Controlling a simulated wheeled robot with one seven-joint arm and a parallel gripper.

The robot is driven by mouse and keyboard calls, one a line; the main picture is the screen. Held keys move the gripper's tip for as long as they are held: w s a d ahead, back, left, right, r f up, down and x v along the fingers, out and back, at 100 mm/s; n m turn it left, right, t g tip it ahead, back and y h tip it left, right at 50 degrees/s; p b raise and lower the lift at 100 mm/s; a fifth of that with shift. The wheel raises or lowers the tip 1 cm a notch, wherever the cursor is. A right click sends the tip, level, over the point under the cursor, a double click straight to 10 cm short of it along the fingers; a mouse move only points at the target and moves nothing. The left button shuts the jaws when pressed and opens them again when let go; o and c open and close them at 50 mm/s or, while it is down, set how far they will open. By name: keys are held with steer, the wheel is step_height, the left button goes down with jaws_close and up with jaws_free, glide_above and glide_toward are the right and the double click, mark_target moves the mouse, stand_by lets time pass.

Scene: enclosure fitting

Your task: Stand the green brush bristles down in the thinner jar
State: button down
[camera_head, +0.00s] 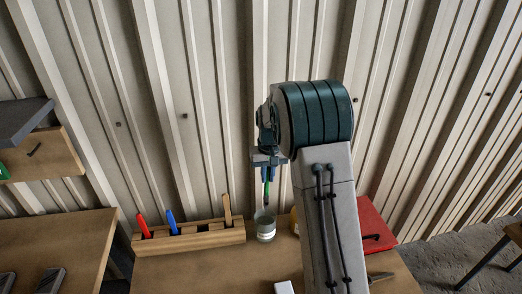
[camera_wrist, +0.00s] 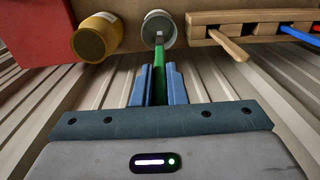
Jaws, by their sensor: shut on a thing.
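My gripper (camera_head: 268,172) is shut on the green brush (camera_head: 267,190), which hangs upright below the fingers. The thinner jar (camera_head: 265,229) is a small grey-white open jar on the bench, just below the brush. The jar (camera_wrist: 161,27) also shows in the wrist view, with the brush tip overlapping its mouth. The head view shows the brush above the jar, apart from it.
A wooden rack (camera_head: 190,238) left of the jar holds a red-handled tool (camera_head: 143,226), a blue-handled tool (camera_head: 172,222) and a wooden stick (camera_head: 227,209). A yellow jar (camera_wrist: 97,37) stands beside the thinner jar. A red box (camera_head: 375,224) lies at right. A corrugated wall stands behind.

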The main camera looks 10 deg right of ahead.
mark_target(266, 199)
steer(key=shift+w+a+f+b, duration=0.15)
steer(key=shift+w+f+b, duration=0.5)
steer(key=shift+b, duration=0.15)
steer(key=shift+f+b, duration=3.9)
steer(key=shift+f, duration=1.85)
steer(key=c, duration=1.4)
jaws_free()
steer(key=shift+o, duration=0.2)
step_height(266, 199, up, 14)
steer(key=b, duration=0.1)
steer(key=shift+s+f, duration=0.1)
